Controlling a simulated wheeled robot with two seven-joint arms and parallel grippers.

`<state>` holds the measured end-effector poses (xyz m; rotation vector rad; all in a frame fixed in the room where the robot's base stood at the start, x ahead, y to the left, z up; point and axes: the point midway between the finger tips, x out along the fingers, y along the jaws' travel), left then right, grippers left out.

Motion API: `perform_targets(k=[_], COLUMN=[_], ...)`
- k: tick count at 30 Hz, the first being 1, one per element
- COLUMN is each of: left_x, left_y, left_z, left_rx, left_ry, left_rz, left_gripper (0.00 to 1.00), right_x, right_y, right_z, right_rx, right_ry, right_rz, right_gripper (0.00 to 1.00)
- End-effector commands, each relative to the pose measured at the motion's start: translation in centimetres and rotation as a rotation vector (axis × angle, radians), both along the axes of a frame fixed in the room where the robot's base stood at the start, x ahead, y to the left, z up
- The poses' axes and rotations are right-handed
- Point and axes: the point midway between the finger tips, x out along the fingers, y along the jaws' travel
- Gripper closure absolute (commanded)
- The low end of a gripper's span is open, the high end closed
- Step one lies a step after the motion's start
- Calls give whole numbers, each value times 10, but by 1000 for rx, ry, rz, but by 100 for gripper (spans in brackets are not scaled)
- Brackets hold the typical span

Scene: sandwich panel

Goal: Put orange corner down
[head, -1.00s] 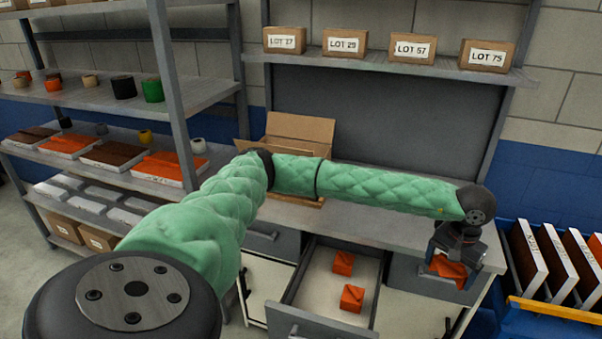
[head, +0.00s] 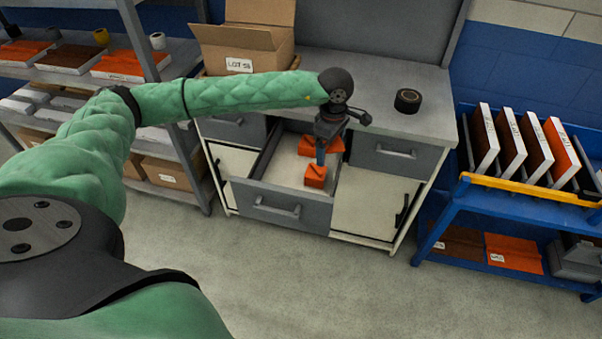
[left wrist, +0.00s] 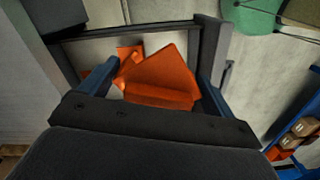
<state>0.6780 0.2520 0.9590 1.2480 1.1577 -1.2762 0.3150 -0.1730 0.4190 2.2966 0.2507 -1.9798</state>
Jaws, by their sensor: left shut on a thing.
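My left gripper (head: 321,155) is shut on an orange corner (left wrist: 165,75) and holds it over the open drawer. The held orange corner shows on both sides of the fingers in the head view (head: 336,145). In the left wrist view it sits between the two fingers (left wrist: 155,90). The open grey drawer (head: 265,205) has a pale floor. Another orange corner (head: 314,176) lies in it, just below the gripper. Part of a loose orange piece (left wrist: 127,54) shows behind the held one in the left wrist view. Whether the held corner touches anything below is unclear. My right gripper is out of view.
A black tape roll (head: 408,101) lies on the grey workbench (head: 385,75), right of the gripper. An open carton (head: 245,40) stands at the bench's left. A blue cart (head: 490,215) with upright panels stands right. Shelving stands left.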

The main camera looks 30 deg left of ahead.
Motion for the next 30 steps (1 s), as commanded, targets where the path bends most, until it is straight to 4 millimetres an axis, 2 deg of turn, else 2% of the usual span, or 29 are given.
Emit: perform_targets(k=[15, 30], left_x=[-7, -16], left_y=[34, 70], left_z=[-46, -88], left_rx=[1, 10], left_ry=[21, 34], left_rz=[972, 1912], left_gripper=[34, 34], right_x=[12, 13], right_y=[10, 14], right_z=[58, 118], right_rx=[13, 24], right_ry=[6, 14], right_rz=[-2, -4], right_gripper=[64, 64])
